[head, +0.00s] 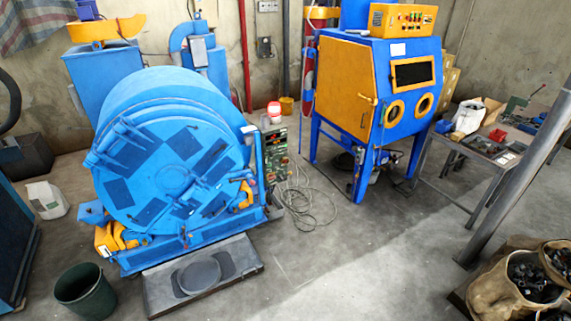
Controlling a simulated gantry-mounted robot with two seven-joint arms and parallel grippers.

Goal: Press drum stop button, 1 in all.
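A big blue drum blaster (172,165) stands at the left with its round door facing me. A dark control panel (275,155) with several small buttons and lights is fixed at the drum's right side. A red-and-white lamp (274,110) sits above the panel. The buttons are too small to tell which one is the stop button. Neither of my grippers shows in the head view.
A blue and yellow blasting cabinet (375,90) stands behind and to the right. Loose cables (310,205) lie on the floor beside the panel. A dark green bucket (85,291) and a grey platform (202,276) are in front. The floor at centre right is clear.

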